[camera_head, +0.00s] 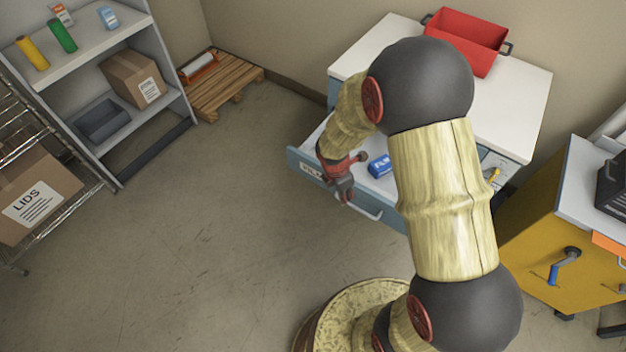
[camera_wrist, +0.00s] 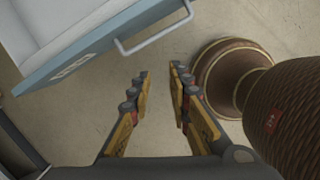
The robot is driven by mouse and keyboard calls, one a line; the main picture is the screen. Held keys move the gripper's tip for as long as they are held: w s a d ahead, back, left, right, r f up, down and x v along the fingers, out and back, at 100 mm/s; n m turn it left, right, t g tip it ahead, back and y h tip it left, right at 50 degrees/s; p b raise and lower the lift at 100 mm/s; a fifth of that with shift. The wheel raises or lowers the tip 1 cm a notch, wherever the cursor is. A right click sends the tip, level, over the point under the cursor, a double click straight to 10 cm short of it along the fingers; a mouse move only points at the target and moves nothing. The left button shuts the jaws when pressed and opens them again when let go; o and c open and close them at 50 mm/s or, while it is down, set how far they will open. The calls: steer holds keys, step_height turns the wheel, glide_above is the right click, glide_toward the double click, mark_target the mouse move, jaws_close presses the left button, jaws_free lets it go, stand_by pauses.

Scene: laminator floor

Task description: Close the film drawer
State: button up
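The film drawer (camera_head: 308,163) is pulled out of the white-topped cabinet (camera_head: 519,106). Its blue front has a white label and a pale bar handle (camera_head: 366,211). A blue box (camera_head: 379,166) lies inside the drawer. My gripper (camera_head: 345,192) is by the drawer front, near the handle. In the wrist view the drawer front (camera_wrist: 102,50) and handle (camera_wrist: 157,38) lie beyond the fingertips of my gripper (camera_wrist: 159,73). The fingers are apart with nothing between them, and a gap shows between them and the handle. My arm hides part of the drawer and cabinet.
A red bin (camera_head: 466,38) stands on the cabinet. A yellow machine (camera_head: 545,235) with a blue-handled crank is at the right. A wooden pallet (camera_head: 225,88), a grey shelf (camera_head: 90,52) and a wire rack with a LIDS box (camera_head: 35,196) are left. The floor in front is clear.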

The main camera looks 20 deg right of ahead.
steer(key=w, duration=0.1)
steer(key=w+n, duration=0.1)
steer(key=a+n, duration=0.1)
steer(key=shift+w+r+t, duration=0.25)
steer(key=shift+w+t, duration=0.05)
steer(key=shift+w, duration=0.1)
steer(key=shift+c, duration=0.5)
steer(key=shift+w+a+r+n, duration=0.1)
steer(key=shift+w+a+n, duration=0.2)
steer(key=shift+n, duration=0.5)
steer(key=shift+c, duration=0.7)
steer(key=shift+w+d+n+t, duration=0.15)
steer(key=shift+n+t, duration=0.15)
steer(key=shift+n, duration=0.5)
jaws_close()
steer(key=b, duration=0.6)
glide_above(337, 195)
steer(key=s, duration=0.2)
steer(key=x, duration=0.3)
steer(key=s+a+x, duration=0.1)
steer(key=x, duration=0.5)
steer(key=shift+s+a+f, duration=0.1)
steer(key=shift+a+f, duration=0.2)
steer(key=shift+f, duration=0.25)
steer(key=shift+w+d+r, duration=0.1)
steer(key=shift+w+d, duration=0.3)
steer(key=shift+d, duration=0.1)
steer(key=shift+d, duration=0.1)
